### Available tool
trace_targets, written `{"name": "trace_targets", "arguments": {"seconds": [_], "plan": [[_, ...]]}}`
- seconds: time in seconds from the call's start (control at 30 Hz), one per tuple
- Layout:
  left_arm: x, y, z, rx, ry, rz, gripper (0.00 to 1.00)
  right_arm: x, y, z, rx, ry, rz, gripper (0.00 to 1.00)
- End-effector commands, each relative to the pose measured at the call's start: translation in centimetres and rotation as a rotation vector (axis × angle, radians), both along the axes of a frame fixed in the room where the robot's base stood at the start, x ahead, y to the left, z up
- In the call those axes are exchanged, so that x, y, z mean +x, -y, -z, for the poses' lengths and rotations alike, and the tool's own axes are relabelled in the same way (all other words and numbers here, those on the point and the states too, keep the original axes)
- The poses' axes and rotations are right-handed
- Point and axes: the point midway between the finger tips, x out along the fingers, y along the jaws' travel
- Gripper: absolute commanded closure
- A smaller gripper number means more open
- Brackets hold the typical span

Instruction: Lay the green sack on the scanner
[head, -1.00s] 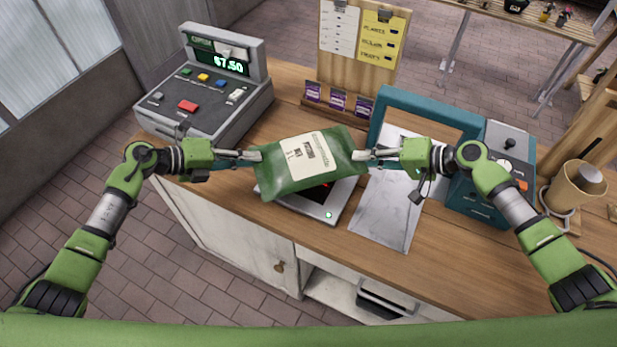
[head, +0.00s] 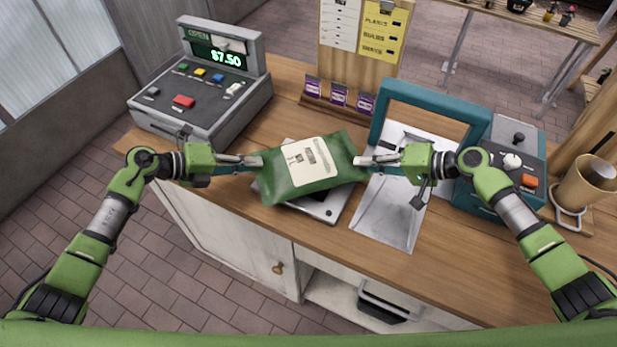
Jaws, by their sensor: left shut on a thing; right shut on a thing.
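The green sack (head: 285,185) with a cream label lies level between my two grippers. My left gripper (head: 259,161) is shut on its left edge. My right gripper (head: 358,161) is shut on its right edge. The scanner (head: 328,207), a light grey flat plate set on the counter, is directly under the sack. The sack covers most of it, and only its right and front parts and a bit of its back edge show. I cannot tell whether the sack touches the scanner.
A grey cash register (head: 205,90) showing $7.50 stands at the left. A teal-framed machine (head: 480,185) with a metal plate (head: 388,215) is at the right. A wooden board (head: 357,65) with purple packets stands behind. A tan cup (head: 585,185) is at far right.

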Motion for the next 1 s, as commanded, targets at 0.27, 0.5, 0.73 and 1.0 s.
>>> {"name": "trace_targets", "arguments": {"seconds": [0.27, 0.5, 0.73, 1.0], "plan": [[-0.2, 0.6, 0.2, -0.005, 0.001, 0.012, 0.72, -0.2, -0.5, 0.2, 0.006, -0.002, -0.007, 0.7], [-0.2, 0.1, 0.2, -0.002, 0.001, 0.005, 0.72, -0.1, -0.2, 0.3, 0.003, -0.001, -0.003, 0.7], [-1.4, -2.6, -1.3, 0.004, 0.002, 0.005, 0.72, 0.0, -0.1, 0.3, 0.002, 0.0, -0.001, 0.7], [-3.7, -6.9, -4.1, 0.002, 0.001, 0.008, 0.72, 0.0, -0.1, 0.3, 0.001, 0.0, -0.001, 0.7]]}}
